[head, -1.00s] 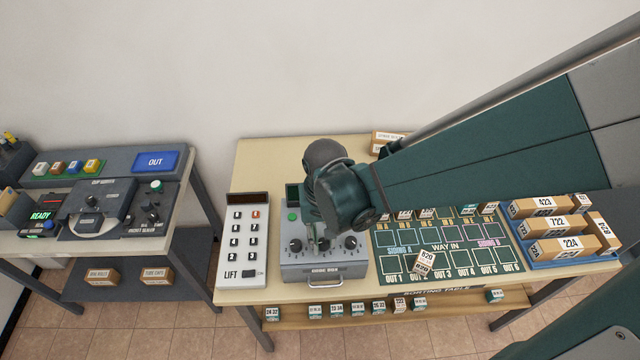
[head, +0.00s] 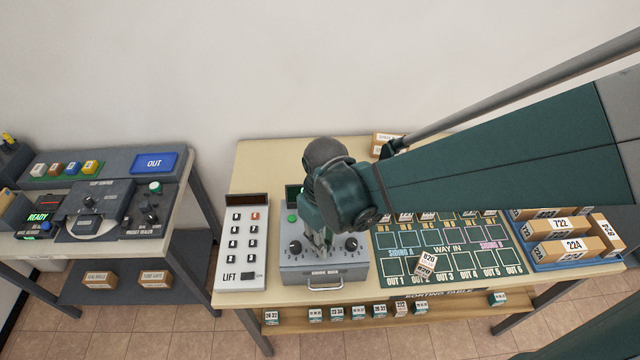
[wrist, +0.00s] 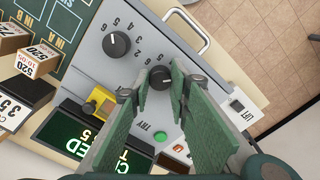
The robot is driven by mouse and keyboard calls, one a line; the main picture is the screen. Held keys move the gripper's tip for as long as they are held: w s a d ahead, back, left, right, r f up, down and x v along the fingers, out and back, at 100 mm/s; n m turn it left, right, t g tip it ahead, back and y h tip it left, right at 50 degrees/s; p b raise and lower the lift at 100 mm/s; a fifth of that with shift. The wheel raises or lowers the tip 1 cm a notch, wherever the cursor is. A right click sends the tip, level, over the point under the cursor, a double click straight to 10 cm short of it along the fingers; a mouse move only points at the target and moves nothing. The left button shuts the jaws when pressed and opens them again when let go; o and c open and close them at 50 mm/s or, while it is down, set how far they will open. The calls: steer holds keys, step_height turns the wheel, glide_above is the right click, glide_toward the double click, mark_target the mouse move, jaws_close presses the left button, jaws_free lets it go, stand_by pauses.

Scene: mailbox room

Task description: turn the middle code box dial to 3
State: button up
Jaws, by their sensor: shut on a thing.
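The grey code box (head: 340,276) stands on the table, with a row of dark dials on its top. The middle dial (wrist: 160,77) shows between my fingertips in the wrist view; my gripper (wrist: 160,90) is shut on it. I cannot tell which number its pointer faces. In the head view my gripper (head: 324,246) points down onto the box and hides that dial. The left dial (head: 295,247) and right dial (head: 351,243) show on either side. The right dial also shows at the left of the wrist view (wrist: 117,45), with its numbers printed around it.
A white LIFT keypad (head: 243,243) stands close left of the box. A green sorting board (head: 450,262) with small parcels (head: 425,263) lies to the right, then a blue tray (head: 580,264) of parcels. A handle (head: 324,287) sticks out of the box front.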

stand_by(0.4)
steer(key=o, duration=0.9)
steer(key=shift+r, duration=0.1)
step_height(320, 180, up, 12)
stand_by(0.7)
stand_by(0.5)
